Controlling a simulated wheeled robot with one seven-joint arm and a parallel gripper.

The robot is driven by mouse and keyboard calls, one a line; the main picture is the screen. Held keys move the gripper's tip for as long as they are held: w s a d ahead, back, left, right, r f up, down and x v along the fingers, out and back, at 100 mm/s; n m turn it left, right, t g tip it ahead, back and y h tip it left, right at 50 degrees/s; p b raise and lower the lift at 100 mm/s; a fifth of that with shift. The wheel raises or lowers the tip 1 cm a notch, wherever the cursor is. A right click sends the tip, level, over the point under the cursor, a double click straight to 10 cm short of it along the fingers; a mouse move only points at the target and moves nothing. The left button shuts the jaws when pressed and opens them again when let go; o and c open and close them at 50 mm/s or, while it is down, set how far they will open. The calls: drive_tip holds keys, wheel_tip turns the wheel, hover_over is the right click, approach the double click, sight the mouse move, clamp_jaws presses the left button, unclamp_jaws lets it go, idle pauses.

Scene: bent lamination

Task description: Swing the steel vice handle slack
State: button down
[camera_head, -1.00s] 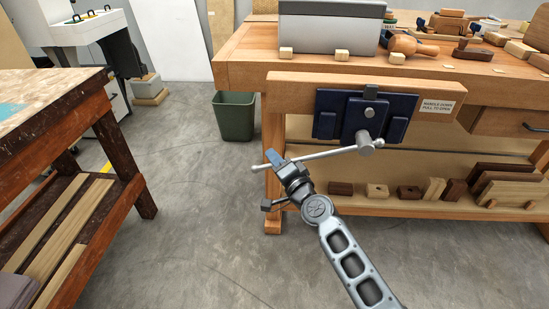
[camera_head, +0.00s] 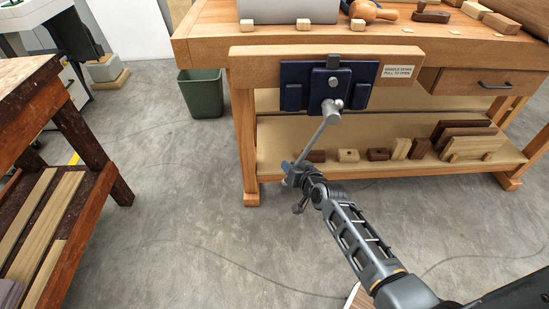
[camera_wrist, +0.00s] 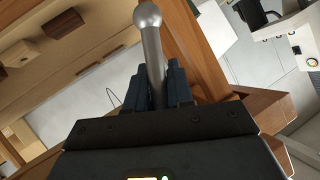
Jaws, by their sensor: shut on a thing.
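The steel vice handle (camera_head: 318,134) is a grey bar running from the screw head of the dark blue vice (camera_head: 295,97) down and to the left, steeply tilted. The vice is on the front of the wooden workbench (camera_head: 205,38). My gripper (camera_head: 291,171) is shut on the handle near its lower end. In the wrist view the handle (camera_wrist: 154,55) with its ball end stands between the blue fingers of my gripper (camera_wrist: 160,90). The fingers hide part of the bar.
A label (camera_head: 398,71) beside the vice reads "HANDLE DOWN PULL TO OPEN". Wood blocks (camera_head: 348,155) lie on the bench's lower shelf behind my gripper. A green bin (camera_head: 201,95) stands left of the bench. A brown table (camera_head: 75,120) is at the left, with open floor between.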

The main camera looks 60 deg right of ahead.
drive_tip(key=s+d+f+n+g+h+p, duration=0.1)
drive_tip(key=s+d+n+g, duration=0.1)
drive_tip(key=s+d, duration=0.3)
drive_tip(key=shift+s+d+f+p, duration=0.2)
drive_tip(key=shift+s+f+p, duration=0.15)
drive_tip(key=shift+s, duration=0.55)
drive_tip(key=c, duration=1.1)
unclamp_jaws()
drive_tip(key=p+v, duration=0.2)
drive_tip(key=v, duration=0.5)
drive_tip(key=shift+a+r, duration=0.25)
drive_tip(key=shift+a, duration=0.1)
drive_tip(key=shift+s, duration=0.1)
